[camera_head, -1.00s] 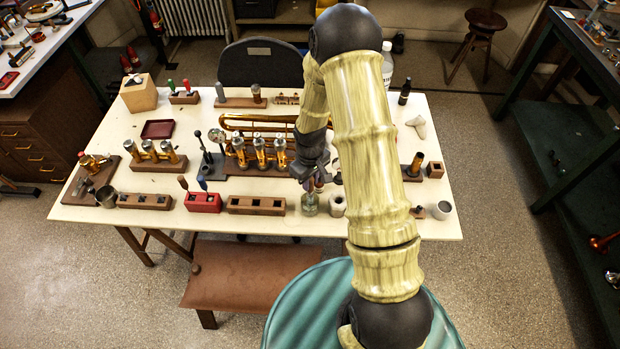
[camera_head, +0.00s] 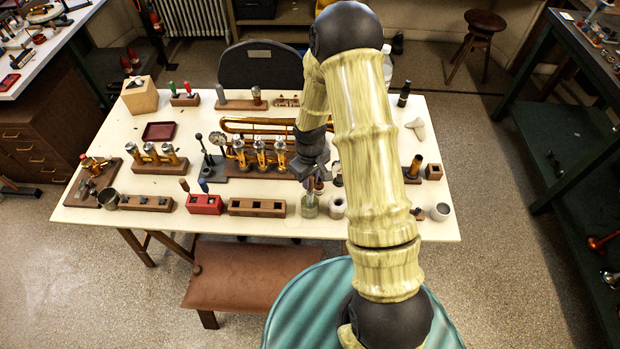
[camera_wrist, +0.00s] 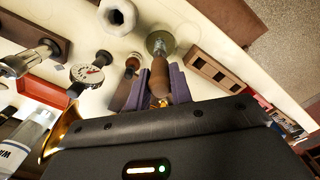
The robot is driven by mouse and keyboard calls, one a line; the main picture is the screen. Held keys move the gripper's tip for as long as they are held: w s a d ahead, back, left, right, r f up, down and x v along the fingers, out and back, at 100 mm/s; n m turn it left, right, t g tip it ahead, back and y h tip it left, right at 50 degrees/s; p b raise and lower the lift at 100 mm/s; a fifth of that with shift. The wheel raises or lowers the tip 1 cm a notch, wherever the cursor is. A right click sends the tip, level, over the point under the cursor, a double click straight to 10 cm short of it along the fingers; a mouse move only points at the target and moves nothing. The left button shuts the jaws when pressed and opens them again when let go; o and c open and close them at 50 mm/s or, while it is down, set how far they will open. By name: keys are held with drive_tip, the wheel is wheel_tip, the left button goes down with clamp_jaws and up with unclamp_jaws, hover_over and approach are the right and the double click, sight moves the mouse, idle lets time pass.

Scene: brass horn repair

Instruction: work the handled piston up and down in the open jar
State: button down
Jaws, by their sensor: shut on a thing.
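The small open glass jar (camera_head: 310,209) stands near the front edge of the pale bench. It also shows in the wrist view (camera_wrist: 160,43), just beyond my fingers. The piston's brown wooden handle (camera_wrist: 159,78) lies between my two purple-grey fingers, its far end reaching toward the jar mouth. My gripper (camera_head: 315,184) is shut on this handle, directly above the jar. The piston's lower part is at the jar, but its depth inside is hard to make out. My arm hides part of the bench to the right.
A white ring-shaped block (camera_head: 337,209) stands close to the jar's right. A wooden block with square holes (camera_head: 257,207) lies to its left. The bench front edge is close.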

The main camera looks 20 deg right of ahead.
drive_tip(key=shift+s+r, duration=0.15)
drive_tip(key=shift+f+b, duration=1.4)
drive_tip(key=shift+f, duration=0.5)
drive_tip(key=shift+r+p, duration=1.45)
drive_tip(key=shift+r, duration=0.45)
drive_tip(key=shift+f, duration=0.1)
idle(1.5)
drive_tip(key=shift+r, duration=0.2)
